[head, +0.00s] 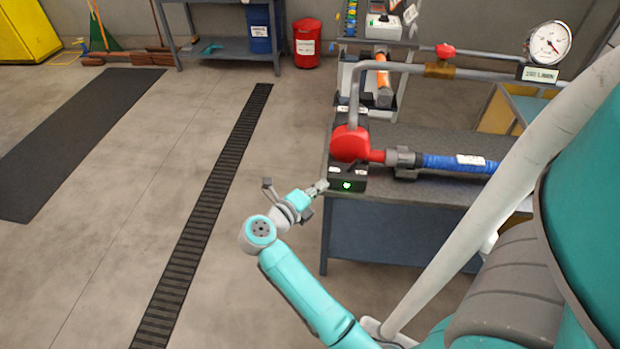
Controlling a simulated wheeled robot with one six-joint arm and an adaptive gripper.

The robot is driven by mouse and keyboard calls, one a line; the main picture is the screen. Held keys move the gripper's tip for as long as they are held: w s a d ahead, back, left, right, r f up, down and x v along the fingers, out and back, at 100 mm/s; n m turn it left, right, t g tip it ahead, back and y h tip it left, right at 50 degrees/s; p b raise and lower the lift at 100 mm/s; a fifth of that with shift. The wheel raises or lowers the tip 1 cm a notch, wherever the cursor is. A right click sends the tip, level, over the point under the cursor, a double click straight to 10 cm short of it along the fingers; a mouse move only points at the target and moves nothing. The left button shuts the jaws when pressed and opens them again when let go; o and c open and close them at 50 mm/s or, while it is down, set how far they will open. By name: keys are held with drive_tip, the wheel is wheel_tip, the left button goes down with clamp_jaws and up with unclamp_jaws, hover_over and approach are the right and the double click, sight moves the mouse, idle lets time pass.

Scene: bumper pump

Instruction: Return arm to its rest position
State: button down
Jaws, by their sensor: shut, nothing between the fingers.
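My gripper (318,187) is at the end of my teal and white arm, near the middle of the head view. It is shut and empty. Its tip points right, close to the left front corner of the workbench (400,192). A dark box with a green lit mark (346,185) sits on that corner, just right of the fingertips. I cannot tell whether the tip touches the bench or the box. My arm reaches out from the lower right, bent at a joint left of the bench.
On the bench are a red pump (350,144), a blue hose (450,163) and grey pipework with a pressure gauge (548,43). A dark floor grate (210,205) and a black mat (75,135) lie to the left. The floor left of my arm is clear.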

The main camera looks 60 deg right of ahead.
idle(0.3)
drive_tip(key=s+a+r+n+t, duration=0.4)
drive_tip(key=s+a+n+t, duration=0.1)
drive_tip(key=a+n+t, duration=0.5)
drive_tip(key=s+a+r+n+t, duration=0.3)
drive_tip(key=s+a+n+t, duration=0.3)
drive_tip(key=n+t, duration=0.55)
drive_tip(key=s+a+f+n+g+y, duration=0.2)
drive_tip(key=s+a+f+n+y, duration=0.1)
drive_tip(key=s+a+n+y, duration=0.2)
drive_tip(key=s+a+f+n+g+y, duration=0.2)
drive_tip(key=s+a+n+y, duration=0.4)
drive_tip(key=a+n+y, duration=0.4)
drive_tip(key=shift+s+a+f+n+y, duration=0.2)
drive_tip(key=shift+f+n+y, duration=0.35)
drive_tip(key=shift+n, duration=1.6)
